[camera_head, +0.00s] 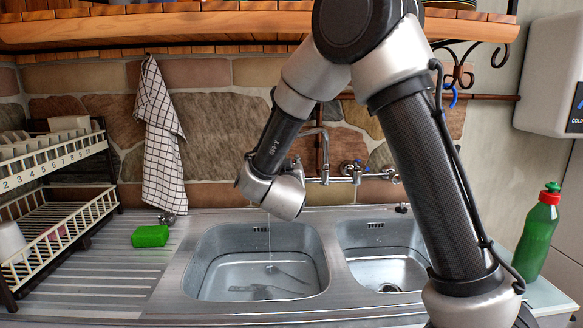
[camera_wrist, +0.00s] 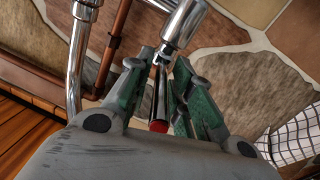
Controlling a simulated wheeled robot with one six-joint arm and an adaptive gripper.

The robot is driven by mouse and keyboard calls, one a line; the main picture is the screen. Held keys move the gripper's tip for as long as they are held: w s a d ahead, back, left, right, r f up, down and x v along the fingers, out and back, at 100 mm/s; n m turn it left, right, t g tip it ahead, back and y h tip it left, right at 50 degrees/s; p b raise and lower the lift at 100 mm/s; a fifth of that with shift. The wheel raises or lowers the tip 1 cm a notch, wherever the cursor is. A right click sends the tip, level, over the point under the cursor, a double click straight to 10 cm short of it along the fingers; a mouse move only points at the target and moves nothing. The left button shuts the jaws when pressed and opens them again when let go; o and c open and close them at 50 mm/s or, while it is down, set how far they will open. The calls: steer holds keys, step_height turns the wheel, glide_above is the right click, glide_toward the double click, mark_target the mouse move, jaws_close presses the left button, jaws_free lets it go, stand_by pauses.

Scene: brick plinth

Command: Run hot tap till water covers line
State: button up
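In the head view a thin water stream (camera_head: 268,238) falls into the left basin (camera_head: 194,277). Clear water (camera_head: 235,272) stands in this basin; I cannot make out a line on its wall. The chrome tap (camera_head: 323,160) is on the wall behind, partly covered by my arm. In the wrist view a chrome hot tap lever (camera_wrist: 161,95) with a red end lies between the green fingers of my gripper (camera_wrist: 163,70). The fingers stand apart, with gaps beside the lever. My wrist hides the gripper in the head view.
Dark utensil-like shapes (camera_head: 285,274) lie in the left basin. The right basin (camera_head: 375,262) has a drain. A blue-marked tap handle (camera_head: 347,168) is on the right. A dish rack (camera_head: 65,215), green sponge (camera_head: 150,236), hanging cloth (camera_head: 160,135) and green bottle (camera_head: 538,235) stand around.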

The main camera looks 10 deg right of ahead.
stand_by(0.3)
steer(key=v, duration=1.2)
